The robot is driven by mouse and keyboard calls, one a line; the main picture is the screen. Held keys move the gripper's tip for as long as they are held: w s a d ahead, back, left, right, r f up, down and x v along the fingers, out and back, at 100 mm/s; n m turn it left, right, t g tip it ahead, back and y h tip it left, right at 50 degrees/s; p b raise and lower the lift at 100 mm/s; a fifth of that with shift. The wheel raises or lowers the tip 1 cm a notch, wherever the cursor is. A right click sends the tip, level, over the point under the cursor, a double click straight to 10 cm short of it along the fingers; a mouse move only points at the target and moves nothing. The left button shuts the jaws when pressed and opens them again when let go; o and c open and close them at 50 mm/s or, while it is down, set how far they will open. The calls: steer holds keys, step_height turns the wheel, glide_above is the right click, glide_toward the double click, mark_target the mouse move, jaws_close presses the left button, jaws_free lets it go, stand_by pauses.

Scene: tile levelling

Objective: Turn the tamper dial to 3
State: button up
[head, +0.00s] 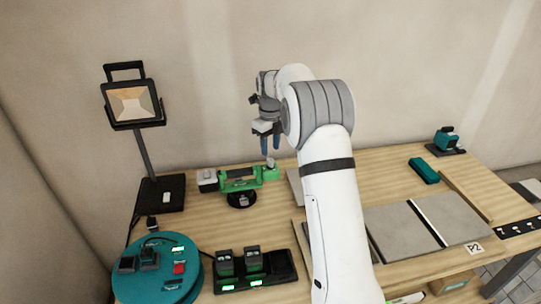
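A green tool with a dark grip (240,182) lies near the back of the bench, left of my arm, with a grey block at its left end. I take it to be the tamper, but this view does not make that certain. A small pale grey knob-like part (270,162) stands at its right green end; no dial numbers are readable. My gripper (270,150) points down just above that part, its two blue fingers slightly apart with nothing visible between them. Whether the fingertips touch the part cannot be told.
A work lamp (133,104) stands at the back left. A round teal station (160,272) and a black charger tray (255,272) are in front. Grey tiles (400,234), a teal case (424,170) and a teal tool (447,141) are right of my arm.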

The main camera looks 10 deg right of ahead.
mark_target(271, 161)
steer(key=shift+r, duration=1.4)
steer(key=shift+s+r, duration=0.2)
steer(key=s+r+n+t, duration=0.1)
steer(key=s+r+n, duration=0.3)
steer(key=s+n, duration=0.4)
steer(key=s+r+n, duration=0.4)
steer(key=s+n, duration=0.3)
steer(key=s, duration=0.4)
steer(key=s+f+n+t, duration=0.1)
steer(key=s+f+n, duration=0.1)
steer(key=s+n, duration=0.5)
steer(key=s+f+n, duration=0.3)
steer(key=s+n, duration=0.4)
steer(key=s, duration=0.6)
steer(key=shift+s+t, duration=0.2)
steer(key=shift+t, duration=0.2)
